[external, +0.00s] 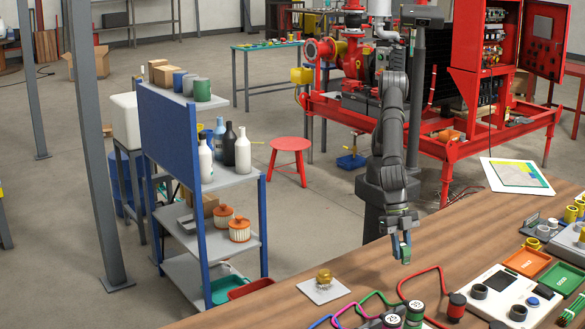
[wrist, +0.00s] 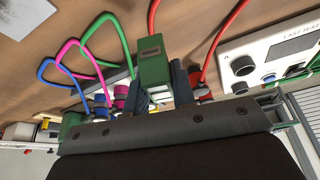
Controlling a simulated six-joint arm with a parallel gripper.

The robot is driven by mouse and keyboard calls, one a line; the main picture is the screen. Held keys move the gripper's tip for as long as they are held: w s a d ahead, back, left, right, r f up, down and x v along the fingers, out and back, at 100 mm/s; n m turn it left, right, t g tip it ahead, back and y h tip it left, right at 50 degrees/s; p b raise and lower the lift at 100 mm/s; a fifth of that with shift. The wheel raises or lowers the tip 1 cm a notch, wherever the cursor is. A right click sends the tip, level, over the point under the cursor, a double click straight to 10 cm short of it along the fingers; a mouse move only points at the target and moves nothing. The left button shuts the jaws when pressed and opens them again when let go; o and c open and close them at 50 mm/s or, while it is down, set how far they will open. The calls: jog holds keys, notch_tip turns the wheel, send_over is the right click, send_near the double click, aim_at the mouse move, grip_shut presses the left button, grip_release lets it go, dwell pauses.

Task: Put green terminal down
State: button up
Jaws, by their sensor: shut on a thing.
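My gripper (external: 400,243) is above the wooden bench, near its far edge, pointing down. It is shut on the green terminal (wrist: 152,62), a small green block with a darker patch on its end. The terminal stands out between the two dark fingers in the wrist view. In the external view the terminal (external: 405,255) shows as a small green piece below the fingers, apart from the bench top. Part of it is hidden by the fingers.
Green, pink, blue and red cables (external: 428,270) loop at the bench front. A white tester (external: 512,295) stands right of them, with an orange tray (external: 527,262) and a green tray (external: 563,278) behind. Bare wood lies between.

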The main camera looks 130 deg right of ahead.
jog(key=s+d+m, duration=0.1)
jog(key=s+m, duration=0.1)
jog(key=s, duration=1.3)
jog(key=shift+t, duration=0.4)
jog(key=s+a+f, duration=0.2)
jog(key=a, duration=0.1)
jog(key=s+a+f, duration=0.2)
jog(key=a, duration=0.1)
jog(key=s+a+f, duration=0.2)
jog(key=s+a, duration=0.1)
jog(key=shift+f, duration=0.1)
jog(key=shift+s+a+f, duration=0.1)
jog(key=shift+a+f, duration=0.05)
jog(key=shift+f, duration=1.95)
jog(key=shift+f, duration=0.1)
jog(key=o, duration=1)
jog(key=v, duration=1.2)
